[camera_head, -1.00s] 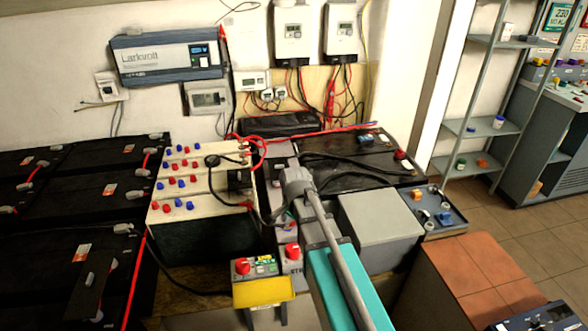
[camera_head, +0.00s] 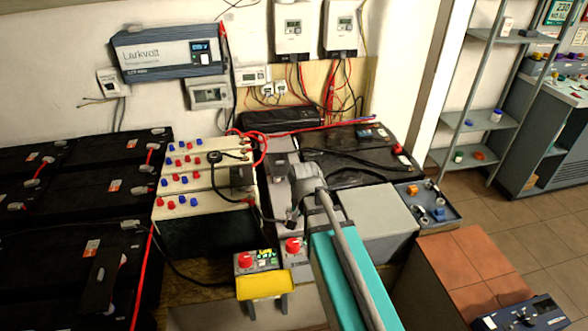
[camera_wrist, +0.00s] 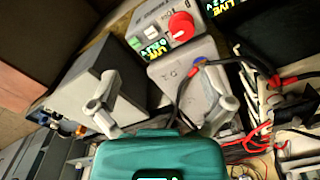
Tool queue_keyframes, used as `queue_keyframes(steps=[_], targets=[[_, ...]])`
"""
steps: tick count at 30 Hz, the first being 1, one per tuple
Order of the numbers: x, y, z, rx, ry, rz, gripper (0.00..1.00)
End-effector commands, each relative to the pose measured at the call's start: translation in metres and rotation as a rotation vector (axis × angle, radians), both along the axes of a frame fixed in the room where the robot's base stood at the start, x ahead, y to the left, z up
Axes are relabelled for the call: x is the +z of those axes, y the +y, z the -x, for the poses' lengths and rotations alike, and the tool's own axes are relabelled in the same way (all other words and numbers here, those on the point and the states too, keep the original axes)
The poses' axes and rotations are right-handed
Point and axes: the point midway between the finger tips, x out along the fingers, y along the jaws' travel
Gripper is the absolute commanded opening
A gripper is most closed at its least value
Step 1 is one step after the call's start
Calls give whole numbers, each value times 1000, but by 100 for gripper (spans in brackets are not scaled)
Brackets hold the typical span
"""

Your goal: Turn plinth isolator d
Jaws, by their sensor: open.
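A grey plinth with a red round knob (camera_head: 293,245) stands at the lower middle in the head view, partly hidden by my arm. In the wrist view a red knob (camera_wrist: 181,27) sits on a pale grey box, beside green and white patches and a lit "LIVE" label. The lettering is too small to confirm which isolator it is. My gripper (camera_wrist: 160,90) is open and empty, its two fingers apart over the grey plinth top. The knob lies beyond the fingertips, untouched. In the head view my gripper (camera_head: 297,205) is behind the knob, toward the wall.
A second red knob (camera_head: 245,260) stands to the left, on a box with a yellow front (camera_head: 264,285). A grey box (camera_head: 377,222) stands close on the right. White batteries (camera_head: 182,203) and dark cables crowd the left. A tray of small parts (camera_head: 428,205) is farther right.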

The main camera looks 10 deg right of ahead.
Motion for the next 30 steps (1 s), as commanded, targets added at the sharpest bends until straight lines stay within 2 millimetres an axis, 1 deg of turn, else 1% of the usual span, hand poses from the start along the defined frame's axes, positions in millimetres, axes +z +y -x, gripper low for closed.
queue_keyframes(steps=[1, 23, 24, 25, 30], targets=[[5, -1, 6, 30, 0, 1, 100], [42, -15, 59, 499, 12, 11, 100], [42, -16, 59, 524, 11, 11, 100], [37, -15, 49, 539, 3, 6, 100], [31, -13, 24, 630, -32, -13, 100]])
